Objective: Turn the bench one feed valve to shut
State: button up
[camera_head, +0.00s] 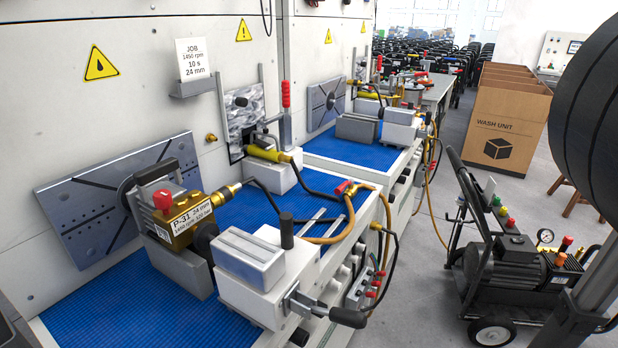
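The nearest bench has a blue ribbed mat (160,305) and carries a brass pump (185,222) labelled P-31. A small valve with a red handle (343,187) sits at this bench's right edge, where a yellow hose (362,225) meets a black one. It looks like the feed valve, but no bench number is readable. The handle is too small to tell whether it is set open or shut. My gripper is not in view. A large dark rounded part at the upper right looks like my own arm.
A grey clamp block (250,258) with a black-knobbed handle (347,317) juts at the bench front. Red-tipped fittings (372,293) sit below the valve. A black wheeled washer (510,260) stands right, before a WASH UNIT box (505,125). Open floor lies between bench and washer.

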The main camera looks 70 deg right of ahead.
aim_at(338, 191)
jog(key=z, duration=1.6)
jog(key=k+j+z, duration=0.1)
jog(key=z, duration=0.5)
jog(key=k+j, duration=0.05)
